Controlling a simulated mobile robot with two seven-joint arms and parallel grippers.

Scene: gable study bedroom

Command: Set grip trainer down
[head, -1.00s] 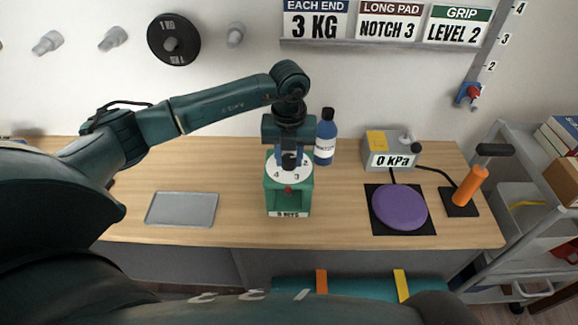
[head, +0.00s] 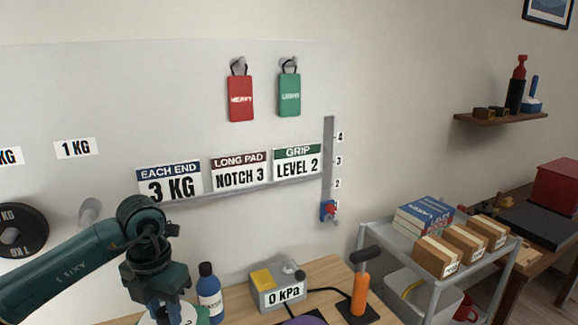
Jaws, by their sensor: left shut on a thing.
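My left gripper (head: 166,308) is at the bottom edge of the head view, reaching down from the arm on the left. It is shut on the grip trainer, a green device with a white numbered dial. Only a sliver of the trainer's green body (head: 203,316) and part of the dial show beside and below the gripper. The rest is cut off by the picture's edge, so I cannot see its base or exactly where the fingers hold it. The sign reading GRIP LEVEL 2 (head: 297,162) is on the wall. My right gripper is not in view.
A blue bottle (head: 209,293) stands just right of the gripper. A gauge box reading 0 kPa (head: 278,288) and an orange-handled pump (head: 360,291) stand further right on the wooden desk (head: 327,270). A grey cart (head: 388,236) with books and boxes is beyond the desk's right side.

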